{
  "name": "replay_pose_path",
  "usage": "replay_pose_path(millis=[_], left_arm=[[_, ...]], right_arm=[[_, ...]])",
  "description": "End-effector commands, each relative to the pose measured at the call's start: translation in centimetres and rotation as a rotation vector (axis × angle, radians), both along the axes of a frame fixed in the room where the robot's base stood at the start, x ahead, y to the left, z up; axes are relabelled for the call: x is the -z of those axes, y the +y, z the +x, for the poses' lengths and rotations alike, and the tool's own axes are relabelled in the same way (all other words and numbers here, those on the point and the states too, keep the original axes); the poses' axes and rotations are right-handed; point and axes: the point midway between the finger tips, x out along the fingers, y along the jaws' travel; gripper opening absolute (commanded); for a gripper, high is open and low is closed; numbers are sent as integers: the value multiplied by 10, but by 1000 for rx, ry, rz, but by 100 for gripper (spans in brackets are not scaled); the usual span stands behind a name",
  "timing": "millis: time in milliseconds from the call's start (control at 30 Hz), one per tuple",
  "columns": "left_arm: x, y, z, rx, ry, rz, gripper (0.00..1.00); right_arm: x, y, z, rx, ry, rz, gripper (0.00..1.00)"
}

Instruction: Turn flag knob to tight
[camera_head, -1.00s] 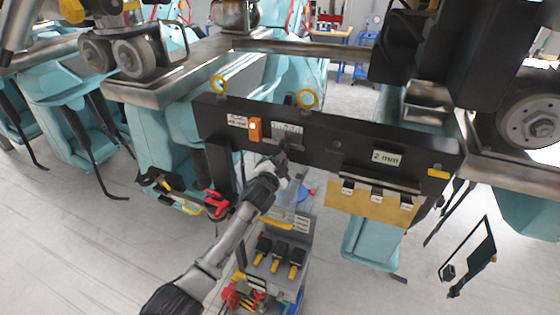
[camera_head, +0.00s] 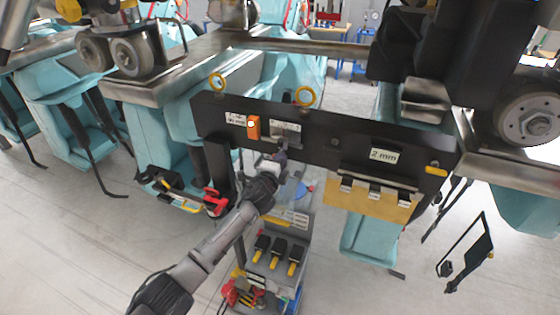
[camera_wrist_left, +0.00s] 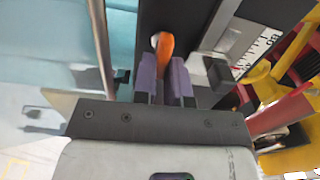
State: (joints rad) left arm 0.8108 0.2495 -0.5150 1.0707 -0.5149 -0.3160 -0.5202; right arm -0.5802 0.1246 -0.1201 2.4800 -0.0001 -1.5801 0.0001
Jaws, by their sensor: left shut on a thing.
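A dark panel (camera_head: 400,152) hangs across the middle of the head view. It carries an orange block (camera_head: 253,127) with a white dot, and a pale scale plate (camera_head: 285,128) to its right. My left gripper (camera_head: 282,152) is at the panel's lower edge, just below the scale plate. In the left wrist view its purple fingers (camera_wrist_left: 164,82) are close together, shut on a small part taken as the flag knob, which is mostly hidden. An orange piece (camera_wrist_left: 164,48) shows at the gap between the fingertips. The scale (camera_wrist_left: 258,42) lies to their right. My right gripper is not in view.
A "2 mm" label (camera_head: 384,156) and a tan plate (camera_head: 370,205) with clips are to the right. A grey tool cart (camera_head: 278,238) stands below the panel. Pale floor is open at lower left.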

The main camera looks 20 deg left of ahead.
Motion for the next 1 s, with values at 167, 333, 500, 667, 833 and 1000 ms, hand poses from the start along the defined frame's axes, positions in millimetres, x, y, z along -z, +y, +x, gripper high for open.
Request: replay_pose_path(millis=[167, 333, 500, 667, 833, 1000], left_arm=[[1, 0, 0, -1, 0, 31, 0], [1, 0, 0, -1, 0, 40, 0], [1, 0, 0, -1, 0, 40, 0], [1, 0, 0, -1, 0, 40, 16], [1, 0, 0, -1, -1, 38, 33], [1, 0, 0, 0, -1, 37, 38]], right_arm=[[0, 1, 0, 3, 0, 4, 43], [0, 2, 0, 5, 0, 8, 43], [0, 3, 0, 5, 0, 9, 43], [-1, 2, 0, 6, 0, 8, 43], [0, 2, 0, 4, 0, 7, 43], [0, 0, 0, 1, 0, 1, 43]])
